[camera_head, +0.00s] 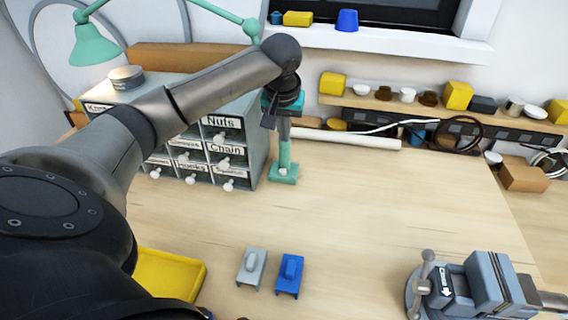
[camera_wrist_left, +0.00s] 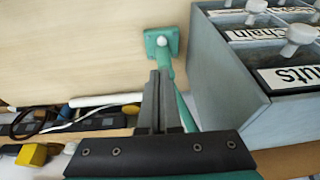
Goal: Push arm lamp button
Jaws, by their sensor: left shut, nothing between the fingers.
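The green arm lamp has its shade (camera_head: 95,45) at the top left and its square base (camera_head: 285,175) on the table beside the drawer cabinet. A small white button sits on top of the base; it shows clearly in the left wrist view (camera_wrist_left: 162,41). My left gripper (camera_head: 268,122) is in front of the lamp's post, above the base, and hides part of the post. In the left wrist view its fingers (camera_wrist_left: 156,76) are shut and empty, pointing toward the base. The tips appear short of the button, with no contact visible. My right gripper is not in view.
The grey drawer cabinet (camera_head: 262,130) stands close to the left of the lamp. A yellow tray (camera_head: 172,272), a grey block (camera_head: 251,267), a blue block (camera_head: 290,274) and a vise (camera_head: 470,285) are at the front. The middle of the table is clear.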

